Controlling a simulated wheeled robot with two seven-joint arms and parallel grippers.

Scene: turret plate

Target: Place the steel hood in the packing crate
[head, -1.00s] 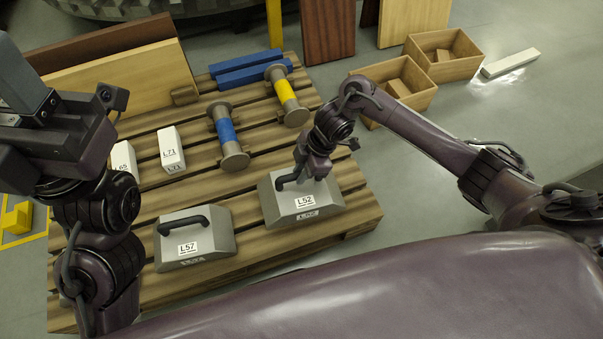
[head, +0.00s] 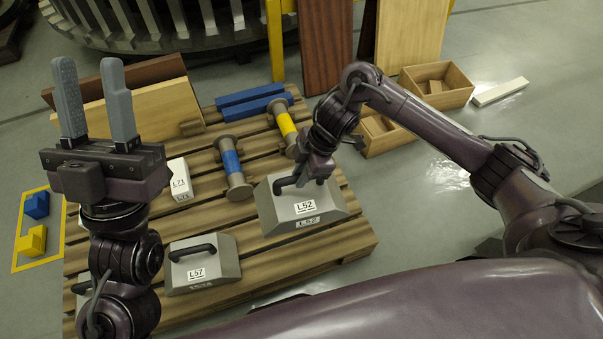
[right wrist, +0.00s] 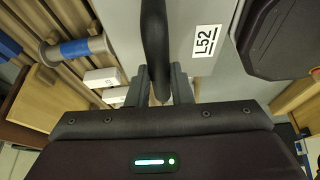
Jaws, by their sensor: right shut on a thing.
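The grey steel hood labelled L52 (head: 318,208) has a black bar handle (right wrist: 155,50). My right gripper (head: 308,180) is shut on that handle, and the hood appears raised a little above the pallet. A second, smaller-looking grey hood labelled L57 (head: 222,262) rests on the pallet's near edge with its handle free. Two open wooden crates, one far right (head: 462,98) and one nearer (head: 398,143), stand on the floor with wooden blocks inside; the nearer is partly hidden by my right arm. My left gripper (head: 92,85) is open and empty, fingers pointing up.
The wooden pallet (head: 330,250) also carries a blue-banded spool (head: 231,160), a yellow-banded spool (head: 286,128), blue bars (head: 250,105) and a white L71 block (head: 177,178). Boards (head: 412,35) stand behind. A white bar (head: 500,92) lies on the floor right.

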